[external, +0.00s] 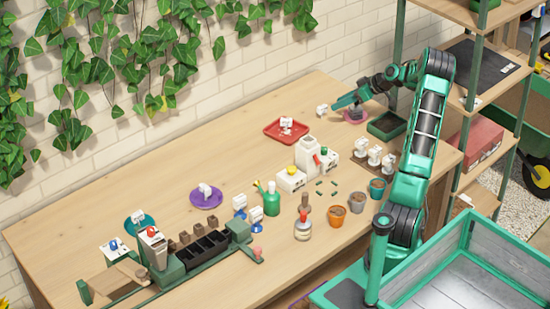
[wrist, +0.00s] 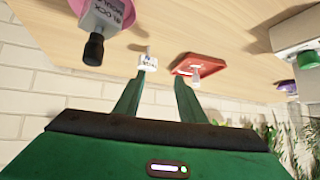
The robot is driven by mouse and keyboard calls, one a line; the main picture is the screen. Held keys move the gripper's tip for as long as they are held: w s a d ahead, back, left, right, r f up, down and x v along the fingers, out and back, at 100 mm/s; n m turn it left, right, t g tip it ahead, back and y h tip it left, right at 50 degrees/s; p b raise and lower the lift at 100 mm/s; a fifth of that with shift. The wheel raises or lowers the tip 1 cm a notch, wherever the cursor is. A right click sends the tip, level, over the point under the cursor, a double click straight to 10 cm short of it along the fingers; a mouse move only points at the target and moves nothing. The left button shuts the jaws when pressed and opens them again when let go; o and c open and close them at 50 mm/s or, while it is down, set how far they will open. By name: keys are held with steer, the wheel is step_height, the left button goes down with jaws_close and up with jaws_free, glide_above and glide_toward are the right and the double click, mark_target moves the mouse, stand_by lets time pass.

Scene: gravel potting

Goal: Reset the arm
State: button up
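My green arm (external: 428,120) rises at the right of the wooden table and bends over toward the back wall. My gripper (external: 340,104) is above the back right part of the table, near a pink saucer (external: 355,116). In the wrist view my gripper (wrist: 158,82) has its two green fingers apart, with nothing seen held between them. A small white labelled piece (wrist: 148,62) lies beyond the fingertips; whether it touches them is not clear, but it appears apart.
A red tray (external: 273,134) and a dark green tray (external: 386,126) are on the table near my arm. A grey labelled thing with a black tip (wrist: 93,48) is on the pink saucer. Pots (external: 337,222) and bottles stand in front. Shelves (external: 478,60) are at right.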

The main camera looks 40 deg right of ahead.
steer(key=s+a+r+m+g+h, duration=0.1)
steer(key=s+a+g, duration=0.2)
steer(key=s+a, duration=0.35)
steer(key=s+a+r+m+g+h, duration=0.1)
steer(key=s+a+m+g, duration=0.1)
steer(key=s+a, duration=0.4)
steer(key=s+a+r+m+g+h, duration=0.1)
steer(key=s+a+m, duration=0.3)
steer(key=s, duration=1.3)
steer(key=s+a+r+m+g+h, duration=0.1)
steer(key=s+a+r+m+g, duration=0.1)
steer(key=s+a, duration=0.7)
steer(key=s+m+g, duration=0.1)
steer(key=s, duration=0.2)
steer(key=shift+s+r, duration=0.2)
steer(key=shift+r, duration=0.1)
steer(key=shift+a, duration=0.1)
